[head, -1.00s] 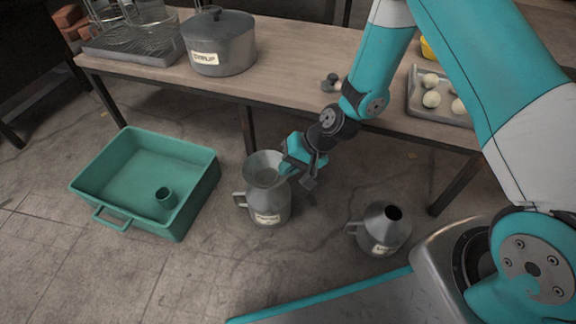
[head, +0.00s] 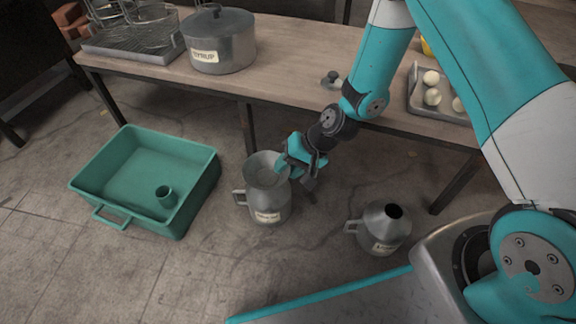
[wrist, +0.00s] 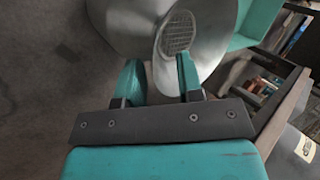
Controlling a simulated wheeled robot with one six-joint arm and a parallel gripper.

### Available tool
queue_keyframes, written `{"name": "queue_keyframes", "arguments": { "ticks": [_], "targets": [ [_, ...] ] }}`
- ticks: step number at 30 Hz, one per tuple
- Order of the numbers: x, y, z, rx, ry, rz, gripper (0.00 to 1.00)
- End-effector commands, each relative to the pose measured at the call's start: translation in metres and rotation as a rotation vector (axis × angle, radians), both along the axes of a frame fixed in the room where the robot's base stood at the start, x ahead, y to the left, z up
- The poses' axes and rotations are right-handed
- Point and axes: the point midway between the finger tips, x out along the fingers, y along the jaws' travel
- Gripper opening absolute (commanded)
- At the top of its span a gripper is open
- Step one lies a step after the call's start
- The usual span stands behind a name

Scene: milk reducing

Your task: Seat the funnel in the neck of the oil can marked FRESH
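The grey metal funnel (head: 264,166) is at the mouth of the left oil can (head: 268,206), wide end up. Whether its spout is fully down in the neck is hidden. That can stands upright on the floor; its label is too small to read surely. My gripper (head: 285,168) is at the funnel's right side. In the wrist view my gripper (wrist: 158,78) has its two teal fingers on either side of the wall of the funnel (wrist: 130,25), apparently holding it. A mesh strainer shows inside the funnel.
A second can (head: 385,230) with an open dark neck stands to the right, its label unclear. The wooden bench (head: 290,75) behind holds a pot (head: 222,45) and a tray of eggs (head: 414,92).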

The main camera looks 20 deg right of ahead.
Motion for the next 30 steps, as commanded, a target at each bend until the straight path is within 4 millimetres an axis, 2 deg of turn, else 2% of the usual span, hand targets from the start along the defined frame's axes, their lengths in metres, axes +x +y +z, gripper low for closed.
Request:
{"name": "queue_keyframes", "arguments": {
  "ticks": [5, 18, 24, 30],
  "targets": [
    [-0.002, -0.014, 0.025, 0.001, 0.0, -0.005, 0.34],
    [-0.016, -0.077, 0.113, 0.001, -0.002, -0.005, 0.34],
    [-0.02, -0.095, 0.134, 0.001, -0.001, -0.002, 0.34],
    [-0.022, -0.1, 0.139, 0.001, -0.001, -0.001, 0.34]
  ]
}}
